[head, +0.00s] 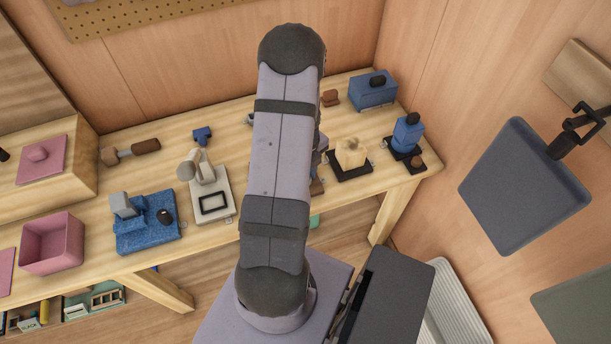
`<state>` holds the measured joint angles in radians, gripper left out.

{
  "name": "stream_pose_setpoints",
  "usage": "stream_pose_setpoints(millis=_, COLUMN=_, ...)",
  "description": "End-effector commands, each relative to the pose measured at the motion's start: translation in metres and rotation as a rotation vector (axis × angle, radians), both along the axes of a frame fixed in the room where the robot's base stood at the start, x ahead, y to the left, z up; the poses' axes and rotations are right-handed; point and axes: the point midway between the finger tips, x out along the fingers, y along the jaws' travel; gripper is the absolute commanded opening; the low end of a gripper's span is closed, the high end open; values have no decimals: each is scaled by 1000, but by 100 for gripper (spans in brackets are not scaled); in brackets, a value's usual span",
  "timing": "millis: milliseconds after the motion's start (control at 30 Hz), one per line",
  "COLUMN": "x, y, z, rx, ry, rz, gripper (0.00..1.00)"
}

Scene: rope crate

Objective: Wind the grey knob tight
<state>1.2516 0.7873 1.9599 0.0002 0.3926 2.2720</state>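A white-grey device (214,196) on the bench has a light grey round part (187,170) at its upper left and a dark-framed opening in its base. A blue speckled device (148,236) to its left carries a grey block-like part (122,204) and a small black knob (164,216). I cannot tell for certain which grey part is the knob. My arm rises through the middle of the head view and covers part of the bench. My gripper is hidden behind it, so its state does not show.
The wooden bench (240,116) also holds a pink bin (52,241), a brown-handled tool (130,151), a small blue part (202,136), a cream piece on a black base (350,155), a blue device (406,133) and a blue box (373,93). A dark panel (525,187) juts from the right wall.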

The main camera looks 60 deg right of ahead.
Motion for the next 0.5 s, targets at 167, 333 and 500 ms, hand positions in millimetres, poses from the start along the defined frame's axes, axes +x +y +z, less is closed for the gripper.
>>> stream_pose_setpoints(millis=167, x=-1, y=3, z=-3, rx=7, ry=2, rz=-169, gripper=0)
stream_pose_setpoints(millis=333, x=-1, y=3, z=-3, rx=7, ry=3, rz=-388, gripper=0)
stream_pose_setpoints(millis=500, x=-1, y=3, z=-4, rx=8, ry=3, rz=-576, gripper=0)
